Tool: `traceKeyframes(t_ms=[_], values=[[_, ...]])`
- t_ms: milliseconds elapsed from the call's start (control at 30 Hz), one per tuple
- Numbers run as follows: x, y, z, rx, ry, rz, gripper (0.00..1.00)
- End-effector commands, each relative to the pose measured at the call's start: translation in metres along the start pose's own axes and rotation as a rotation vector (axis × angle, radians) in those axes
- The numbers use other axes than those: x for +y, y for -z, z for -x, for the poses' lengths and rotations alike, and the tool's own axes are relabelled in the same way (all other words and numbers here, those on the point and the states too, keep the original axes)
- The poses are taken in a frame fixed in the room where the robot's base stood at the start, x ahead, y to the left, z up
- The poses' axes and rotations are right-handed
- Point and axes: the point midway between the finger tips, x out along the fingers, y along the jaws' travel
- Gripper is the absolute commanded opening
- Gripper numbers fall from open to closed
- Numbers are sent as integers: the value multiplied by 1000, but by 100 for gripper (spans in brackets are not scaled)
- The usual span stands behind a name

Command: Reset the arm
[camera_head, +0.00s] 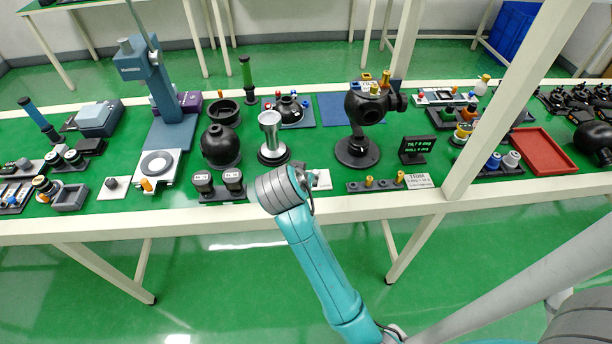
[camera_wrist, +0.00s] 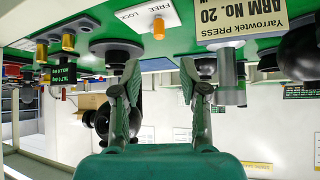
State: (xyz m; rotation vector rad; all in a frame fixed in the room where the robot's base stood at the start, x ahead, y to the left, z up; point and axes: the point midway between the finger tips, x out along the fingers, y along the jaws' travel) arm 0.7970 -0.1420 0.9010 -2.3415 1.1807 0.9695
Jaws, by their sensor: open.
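My teal arm reaches up from the bottom of the head view, and its grey end joint stands at the front edge of the green bench. My gripper (camera_wrist: 162,75) shows in the wrist view as two dark green fingers spread apart, with nothing between them. In the head view the gripper itself is hidden behind the arm. The wrist view is upside down, with the bench along its top. A "FREE LOCK" card (camera_wrist: 145,11) with an orange knob (camera_wrist: 158,28) and an "ARM No. 20" sign (camera_wrist: 240,20) appear beyond the fingers.
A black gimbal camera (camera_head: 366,103) stands on the bench, beside a small black display (camera_head: 418,150) and a strip with brass knobs (camera_head: 385,185). A silver cylinder (camera_head: 271,135) and black sphere (camera_head: 219,146) stand behind the arm's end. A white post (camera_head: 505,105) rises at right.

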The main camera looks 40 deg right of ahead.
Motion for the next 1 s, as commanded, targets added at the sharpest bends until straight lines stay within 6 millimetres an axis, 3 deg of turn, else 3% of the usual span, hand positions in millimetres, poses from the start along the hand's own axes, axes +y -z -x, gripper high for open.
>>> traceKeyframes(t_ms=[733, 867, 1000], values=[[1, -2, 6, 0, 2, 4, 43], [4, -17, 1, 11, 29, 46, 43], [12, -49, -8, 39, 96, 138, 43]])
